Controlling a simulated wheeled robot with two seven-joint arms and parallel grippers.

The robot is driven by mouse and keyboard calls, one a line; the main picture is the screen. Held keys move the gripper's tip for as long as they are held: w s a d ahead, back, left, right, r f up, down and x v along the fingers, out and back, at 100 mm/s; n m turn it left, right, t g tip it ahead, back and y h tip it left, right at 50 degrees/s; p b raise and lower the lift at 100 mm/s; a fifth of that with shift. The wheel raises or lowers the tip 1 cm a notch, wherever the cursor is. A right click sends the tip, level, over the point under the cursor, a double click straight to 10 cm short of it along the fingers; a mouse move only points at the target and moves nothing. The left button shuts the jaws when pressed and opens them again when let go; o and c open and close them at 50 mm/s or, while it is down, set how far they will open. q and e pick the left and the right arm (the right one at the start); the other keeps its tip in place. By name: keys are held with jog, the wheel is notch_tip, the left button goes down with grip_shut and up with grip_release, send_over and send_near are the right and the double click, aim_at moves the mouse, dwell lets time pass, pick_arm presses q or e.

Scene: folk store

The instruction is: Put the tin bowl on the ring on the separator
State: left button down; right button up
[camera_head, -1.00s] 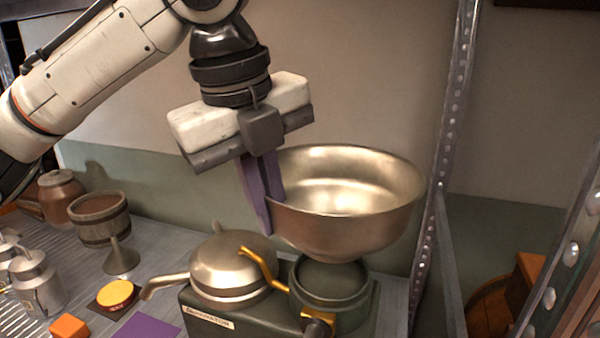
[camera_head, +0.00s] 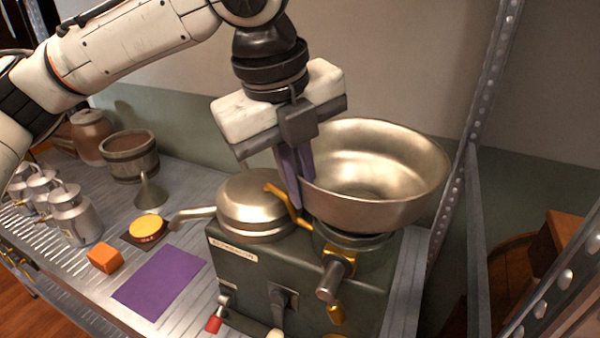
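The tin bowl (camera_head: 375,165) is a wide, shiny metal bowl at the right of the head view, roughly level. My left gripper (camera_head: 296,188) has its purple fingers at the bowl's left rim, shut on it. The separator (camera_head: 300,265) is a dark green machine below, with a domed metal cover and spout on its left. My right gripper is not in view.
A purple mat (camera_head: 158,282), an orange block (camera_head: 105,259) and a yellow-topped disc (camera_head: 146,229) lie left of the separator. Milk cans (camera_head: 72,215), a funnel (camera_head: 150,193) and a wooden bucket (camera_head: 131,156) stand farther left. A metal shelf post (camera_head: 466,160) stands close to the bowl's right.

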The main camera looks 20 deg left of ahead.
pick_arm(q)
jog(key=shift+f, duration=0.3)
dwell(0.5)
jog(key=c, duration=1.9)
grip_release()
jog(key=shift+f, duration=0.1)
jog(key=v, duration=1)
jog(key=shift+r, duration=0.2)
